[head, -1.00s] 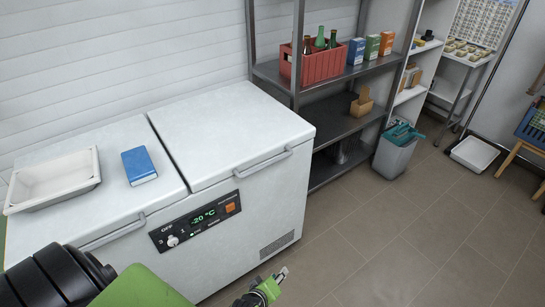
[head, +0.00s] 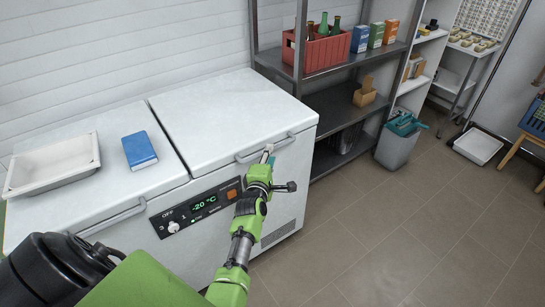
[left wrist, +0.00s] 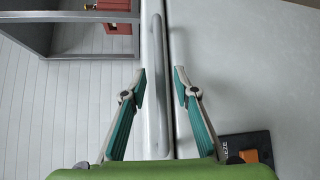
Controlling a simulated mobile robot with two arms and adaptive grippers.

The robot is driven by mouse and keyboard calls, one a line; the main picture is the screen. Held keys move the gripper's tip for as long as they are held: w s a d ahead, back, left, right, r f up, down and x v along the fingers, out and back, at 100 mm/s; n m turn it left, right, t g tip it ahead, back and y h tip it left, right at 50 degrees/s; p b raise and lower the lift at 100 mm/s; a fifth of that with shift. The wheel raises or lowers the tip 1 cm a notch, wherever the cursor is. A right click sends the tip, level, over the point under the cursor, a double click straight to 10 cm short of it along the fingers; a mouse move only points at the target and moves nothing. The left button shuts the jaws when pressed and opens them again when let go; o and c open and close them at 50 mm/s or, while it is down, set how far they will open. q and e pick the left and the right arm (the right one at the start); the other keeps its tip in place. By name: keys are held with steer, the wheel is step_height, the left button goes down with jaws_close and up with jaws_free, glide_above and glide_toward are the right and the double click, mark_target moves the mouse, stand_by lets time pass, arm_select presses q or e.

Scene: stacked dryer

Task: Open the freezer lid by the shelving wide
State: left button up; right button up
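The white chest freezer (head: 285,200) has two lids, both closed. The lid by the shelving (head: 225,110) is the right one, with a grey bar handle (head: 284,143) along its front edge. My left gripper (head: 267,153) is at this handle, at the front of the freezer. In the left wrist view my left gripper (left wrist: 160,75) is open, its teal-padded fingers on either side of the handle (left wrist: 158,100), apart from it. I cannot tell the exact depth of the fingers around the bar. My right gripper is not in view.
A blue book (head: 139,150) and a white tray (head: 52,165) lie on the left lid. The control panel (head: 195,208) reads -20 °C. Metal shelving (head: 335,100) with a red crate (head: 318,54) stands right of the freezer. The floor in front is clear.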

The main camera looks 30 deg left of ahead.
arm_select(q)
steer(key=b+x, duration=0.2)
steer(key=x, duration=0.1)
steer(key=shift+w+a+f, duration=0.15)
steer(key=shift+w+f, duration=0.05)
steer(key=shift+w, duration=0.05)
steer(key=shift+w+a+b, duration=0.15)
steer(key=shift+w+b, duration=0.15)
steer(key=shift+w, duration=0.1)
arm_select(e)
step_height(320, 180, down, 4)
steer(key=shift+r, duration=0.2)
arm_select(q)
steer(key=shift+r, duration=0.1)
jaws_close()
